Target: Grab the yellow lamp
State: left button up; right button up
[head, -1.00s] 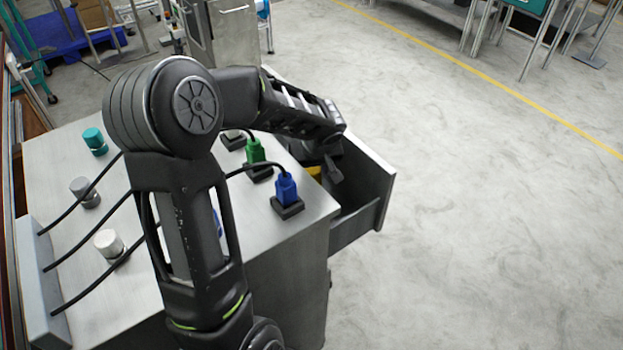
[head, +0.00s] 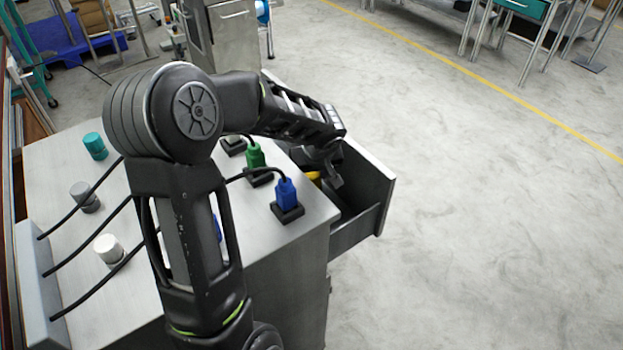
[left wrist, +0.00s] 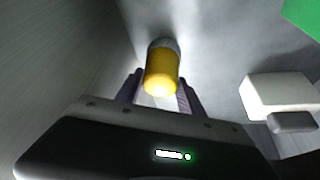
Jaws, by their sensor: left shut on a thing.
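The yellow lamp (left wrist: 161,75) is a short cylinder with a grey end, seen between my left gripper's two fingers in the left wrist view. My left gripper (left wrist: 160,88) is shut on it. In the head view, a small bit of the yellow lamp (head: 314,177) shows beside the left gripper (head: 328,177), in the open drawer (head: 360,228). My arm hides most of the lamp there. I cannot tell whether the lamp touches the drawer floor. My right gripper is not in view.
The metal cabinet top (head: 52,160) holds a blue plug (head: 286,193), a green plug (head: 255,157), and teal (head: 95,145), grey (head: 84,195) and white (head: 109,248) caps. A white block (left wrist: 280,93) and a green thing (left wrist: 304,16) lie near the lamp. Open floor lies right.

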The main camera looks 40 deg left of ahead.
pick_arm(q)
jog(key=shift+r, duration=0.1)
notch_tip(320, 180, up, 18)
jog(key=p, duration=0.1)
dwell(0.5)
dwell(0.6)
